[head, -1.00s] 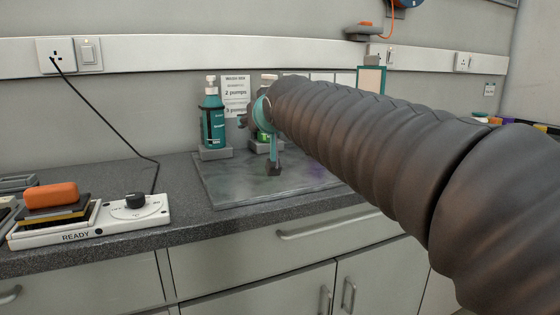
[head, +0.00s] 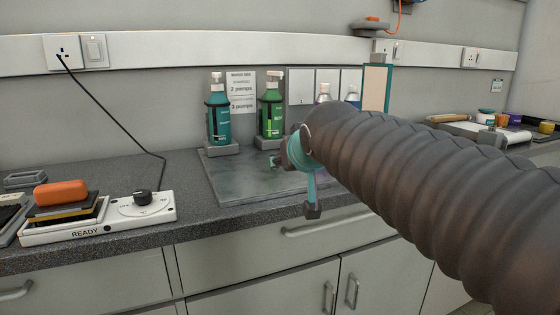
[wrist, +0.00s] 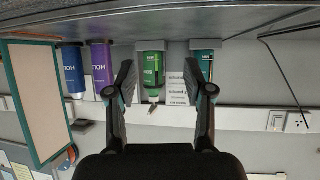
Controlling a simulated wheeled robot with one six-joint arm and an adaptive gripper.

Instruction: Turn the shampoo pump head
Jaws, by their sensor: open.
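Several pump bottles stand at the back of the counter: a teal bottle (head: 219,121) with a white pump head (head: 216,79), a green bottle (head: 271,117) with a pale pump head (head: 272,76), and two more partly hidden by my arm. I cannot read which one is the shampoo. In the upside-down wrist view, the green bottle (wrist: 152,68), teal bottle (wrist: 203,57), purple bottle (wrist: 103,68) and blue bottle (wrist: 74,72) show. My gripper (wrist: 160,80) is open and empty, its fingers framing the green bottle from a distance. In the head view it is in front of the bottles.
A grey mat (head: 240,182) lies before the bottles. A white sign (head: 241,90) hangs behind them. A teal-framed board (head: 376,88) stands to their right. A white device with a dial (head: 143,197) and an orange block (head: 61,192) are at the left. The counter between is clear.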

